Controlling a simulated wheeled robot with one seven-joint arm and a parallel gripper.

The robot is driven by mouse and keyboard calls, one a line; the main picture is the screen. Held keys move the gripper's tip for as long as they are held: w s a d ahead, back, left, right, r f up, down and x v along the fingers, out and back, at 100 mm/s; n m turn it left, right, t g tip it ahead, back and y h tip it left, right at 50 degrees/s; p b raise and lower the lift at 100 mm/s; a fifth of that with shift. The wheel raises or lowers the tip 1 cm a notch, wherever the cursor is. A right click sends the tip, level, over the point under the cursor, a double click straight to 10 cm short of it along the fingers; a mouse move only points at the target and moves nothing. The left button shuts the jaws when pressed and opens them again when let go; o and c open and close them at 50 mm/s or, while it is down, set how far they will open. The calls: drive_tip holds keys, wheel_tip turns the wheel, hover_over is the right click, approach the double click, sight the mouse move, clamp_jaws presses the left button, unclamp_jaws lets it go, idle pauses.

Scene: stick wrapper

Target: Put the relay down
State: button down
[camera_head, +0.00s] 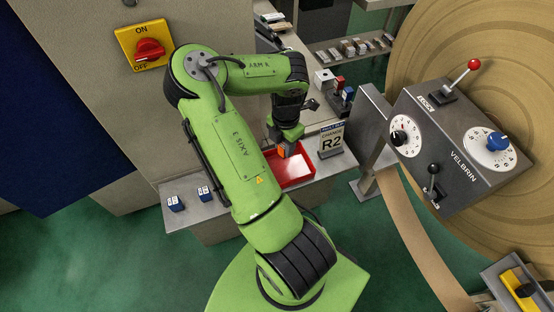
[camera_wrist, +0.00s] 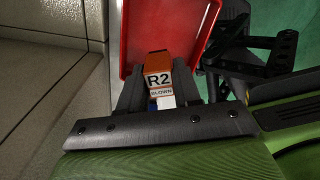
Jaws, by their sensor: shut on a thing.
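The relay is a small orange block with a white label reading "R2 BLOWN" in the wrist view (camera_wrist: 158,82); a bit of it also shows in the head view (camera_head: 282,152). My gripper (camera_head: 284,149) is shut on it, one dark finger on each side in the wrist view (camera_wrist: 160,95). The red tray (camera_head: 302,176) lies on the grey bench just under and beside the relay, and it fills the upper middle of the wrist view (camera_wrist: 185,25). I cannot tell whether the relay touches the tray floor. My arm hides the tray's left part.
A sign reading "CHANGE R2" (camera_head: 331,141) stands right of the tray. Two blue-and-white relays (camera_head: 176,203) (camera_head: 205,193) sit on the bench's left part. More small blocks (camera_head: 340,92) stand behind. The grey post (camera_head: 368,140) of the Velbrin control box (camera_head: 450,140) rises at the right.

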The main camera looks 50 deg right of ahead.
wheel_tip(320, 180, down, 8)
drive_tip(key=shift+s+r+b, duration=0.15)
drive_tip(key=shift+r+b, duration=0.1)
drive_tip(key=shift+b, duration=0.25)
drive_tip(key=shift+s, duration=0.15)
drive_tip(key=c, duration=0.8)
unclamp_jaws()
